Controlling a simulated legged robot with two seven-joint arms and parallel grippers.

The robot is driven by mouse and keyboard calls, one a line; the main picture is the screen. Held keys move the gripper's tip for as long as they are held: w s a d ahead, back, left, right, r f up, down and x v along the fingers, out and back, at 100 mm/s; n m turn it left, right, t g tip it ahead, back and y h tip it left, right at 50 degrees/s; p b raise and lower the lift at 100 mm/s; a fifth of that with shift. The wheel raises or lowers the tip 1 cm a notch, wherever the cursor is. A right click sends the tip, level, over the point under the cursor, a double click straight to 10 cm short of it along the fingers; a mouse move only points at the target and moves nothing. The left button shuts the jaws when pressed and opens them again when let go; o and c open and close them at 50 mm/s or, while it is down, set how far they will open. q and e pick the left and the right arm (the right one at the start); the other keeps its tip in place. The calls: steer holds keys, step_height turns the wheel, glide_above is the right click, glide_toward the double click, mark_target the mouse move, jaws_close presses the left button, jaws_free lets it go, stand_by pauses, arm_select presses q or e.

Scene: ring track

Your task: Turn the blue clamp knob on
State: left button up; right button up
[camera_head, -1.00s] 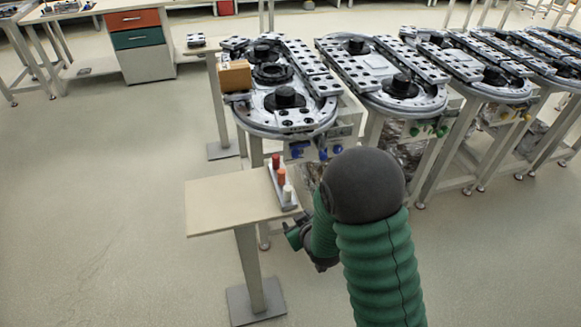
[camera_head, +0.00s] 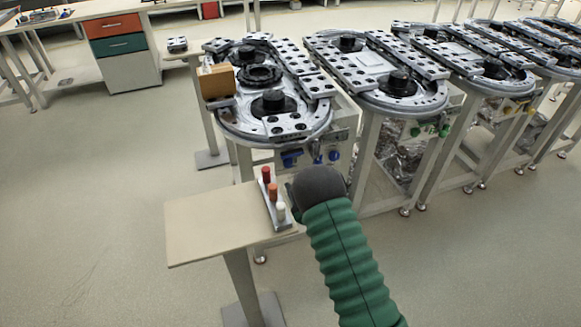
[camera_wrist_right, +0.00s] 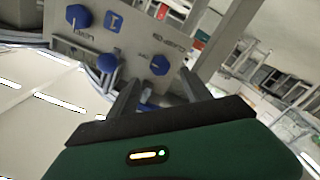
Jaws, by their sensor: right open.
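The nearest ring track carries a grey panel with blue knobs under its front end. In the head view one blue knob (camera_head: 290,159) is at the panel's left and another blue knob (camera_head: 333,156) at its right. In the right wrist view, the panel shows a blue knob (camera_wrist_right: 160,65) between and just beyond my fingertips, a second knob (camera_wrist_right: 107,63) beside the left finger and a third knob (camera_wrist_right: 79,17) farther up. The labels are too small to read surely. My right gripper (camera_wrist_right: 160,78) is open and empty. In the head view my green-sleeved right arm hides it.
A small beige table (camera_head: 215,225) stands in front of the panel, left of my arm. Its rack (camera_head: 268,205) holds red, orange and white pegs. A cardboard-coloured box (camera_head: 217,80) sits at the track's left edge. More ring tracks stand to the right; floor is open at left.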

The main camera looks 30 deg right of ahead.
mark_target(291, 165)
steer(key=x, duration=0.8)
steer(key=shift+a+b, duration=0.15)
steer(key=shift+b, duration=0.2)
steer(key=shift+s, duration=0.1)
jaws_close()
steer(key=shift+m, duration=0.3)
steer(key=m, duration=0.4)
steer(key=shift+b, duration=0.4)
steer(key=m, duration=0.4)
steer(key=shift+s+f+m, duration=0.1)
steer(key=shift+m, duration=0.3)
steer(key=m, duration=0.4)
steer(key=shift+m+b, duration=0.3)
steer(key=shift+b, duration=0.1)
steer(key=shift+m, duration=1.9)
